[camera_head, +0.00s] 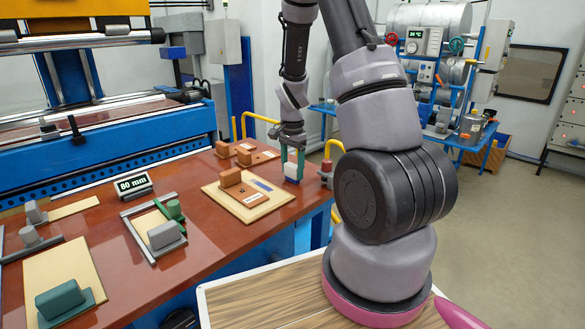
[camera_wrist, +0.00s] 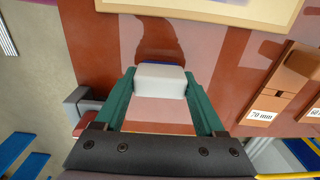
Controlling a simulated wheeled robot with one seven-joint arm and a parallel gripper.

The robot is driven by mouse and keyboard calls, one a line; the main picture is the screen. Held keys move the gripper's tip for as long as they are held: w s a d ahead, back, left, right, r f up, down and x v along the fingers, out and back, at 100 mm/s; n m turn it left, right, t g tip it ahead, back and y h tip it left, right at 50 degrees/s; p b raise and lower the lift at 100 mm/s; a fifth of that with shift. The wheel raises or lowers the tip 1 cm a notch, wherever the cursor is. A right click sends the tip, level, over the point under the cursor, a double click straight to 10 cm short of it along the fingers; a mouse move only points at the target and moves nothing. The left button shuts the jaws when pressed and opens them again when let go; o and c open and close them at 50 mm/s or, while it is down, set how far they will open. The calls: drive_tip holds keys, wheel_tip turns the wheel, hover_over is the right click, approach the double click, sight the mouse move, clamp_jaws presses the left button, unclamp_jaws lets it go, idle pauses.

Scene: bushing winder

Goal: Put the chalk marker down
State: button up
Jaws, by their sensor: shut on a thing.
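The chalk marker (camera_head: 291,171) looks like a small white block with a blue part. It is between the green fingers of my gripper (camera_head: 293,164), over the far right part of the red-brown worktable (camera_head: 210,256). In the wrist view the white block of the marker (camera_wrist: 160,80) sits between the two green fingertips of my gripper (camera_wrist: 160,88), which is shut on it. A sliver of blue shows beyond the white. Table surface lies beneath it; I cannot tell whether the marker touches the table.
A pale board (camera_head: 262,207) with a brown block lies left of the marker. A brown holder with a "70 mm" label (camera_wrist: 262,116) is at right in the wrist view. A red-topped grey post (camera_head: 326,172) stands close to the right. An "80 mm" display (camera_head: 133,186) stands farther left.

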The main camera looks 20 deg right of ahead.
drive_tip(key=o, duration=1.4)
wheel_tip(320, 180, up, 12)
wheel_tip(320, 180, up, 8)
drive_tip(key=n+t, duration=0.2)
hover_over(292, 165)
drive_tip(key=s+a, duration=0.2)
drive_tip(key=s, duration=0.2)
drive_tip(key=s+a+r+n+t, duration=0.1)
drive_tip(key=s+a+r+n, duration=0.1)
drive_tip(key=s+r, duration=0.2)
drive_tip(key=s+a+r+n+t+y, duration=0.1)
drive_tip(key=s+a+r+n+t, duration=0.1)
drive_tip(key=s, duration=0.5)
drive_tip(key=s+a+r+n+t+y, duration=0.1)
drive_tip(key=s+r+n+t, duration=0.1)
drive_tip(key=s+r, duration=0.3)
drive_tip(key=shift+s+a+r+n, duration=0.2)
drive_tip(key=shift+r+n, duration=0.2)
drive_tip(key=shift+r, duration=0.05)
drive_tip(key=shift+s+a+r+n, duration=0.15)
drive_tip(key=shift+a+r+n, duration=0.05)
drive_tip(key=shift+r+n, duration=0.25)
